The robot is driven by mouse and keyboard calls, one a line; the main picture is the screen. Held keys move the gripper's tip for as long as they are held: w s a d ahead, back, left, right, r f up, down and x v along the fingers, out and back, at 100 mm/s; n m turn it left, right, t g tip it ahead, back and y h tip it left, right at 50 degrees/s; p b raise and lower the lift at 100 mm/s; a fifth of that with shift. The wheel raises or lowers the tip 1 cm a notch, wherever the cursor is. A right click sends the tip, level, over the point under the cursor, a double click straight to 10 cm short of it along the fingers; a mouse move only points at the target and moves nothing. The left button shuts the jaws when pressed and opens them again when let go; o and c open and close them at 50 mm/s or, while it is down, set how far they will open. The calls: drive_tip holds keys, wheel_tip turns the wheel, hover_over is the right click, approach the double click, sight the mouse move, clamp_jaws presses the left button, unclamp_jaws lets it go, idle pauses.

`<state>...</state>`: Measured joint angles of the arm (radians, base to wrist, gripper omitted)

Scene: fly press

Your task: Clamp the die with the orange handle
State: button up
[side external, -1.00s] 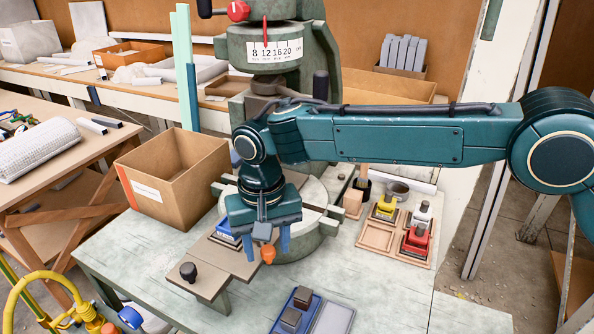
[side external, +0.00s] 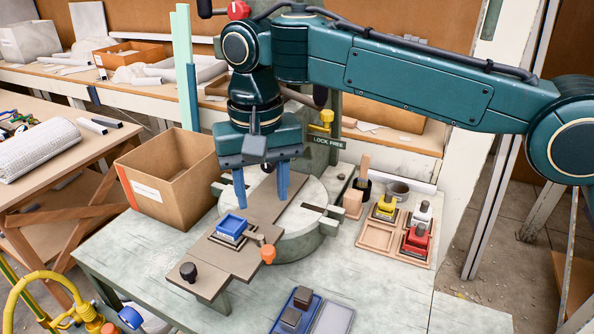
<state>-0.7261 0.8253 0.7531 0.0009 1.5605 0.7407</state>
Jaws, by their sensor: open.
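The blue die (side external: 231,226) sits on the grey-brown slide plate (side external: 206,284), which reaches out from the round press table (side external: 312,241). The orange handle (side external: 267,254) is a small knob at the right edge of the plate, close to the die. A black knob (side external: 188,271) stands at the plate's front end. My gripper (side external: 262,188) is open and empty, with its blue fingers pointing down above the plate, behind the die and apart from the orange handle. Whether the die is gripped by a clamp cannot be told.
A yellow lever (side external: 327,118) stands by a "LOCK FREE" sign behind my gripper. A cardboard box (side external: 160,191) is at left. A wooden tray (side external: 376,237) with yellow, red and white dies is at right. A blue pad (side external: 292,316) with dark blocks lies in front.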

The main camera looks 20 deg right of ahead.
drive_tip(key=shift+r, duration=0.9)
drive_tip(key=s+d+r+t, duration=0.15)
drive_tip(key=d+r, duration=0.25)
drive_tip(key=d, duration=0.4)
drive_tip(key=s+d+r+y, duration=0.1)
drive_tip(key=s+d+r, duration=0.2)
drive_tip(key=d, duration=0.5)
drive_tip(key=s+d+r+t, duration=0.15)
drive_tip(key=d+r, duration=0.25)
drive_tip(key=d, duration=0.4)
drive_tip(key=s+d+f+t, duration=0.1)
drive_tip(key=s+d+f, duration=0.2)
drive_tip(key=s+d, duration=0.2)
drive_tip(key=s+d+f, duration=0.3)
drive_tip(key=s+d, duration=0.2)
drive_tip(key=s, duration=0.4)
drive_tip(key=s+d+f+t+h, duration=0.1)
drive_tip(key=s+d+f, duration=0.2)
drive_tip(key=s+d, duration=0.3)
drive_tip(key=shift+s+f+t, duration=0.3)
drive_tip(key=shift+s+f, duration=0.05)
drive_tip(key=shift+s, duration=0.25)
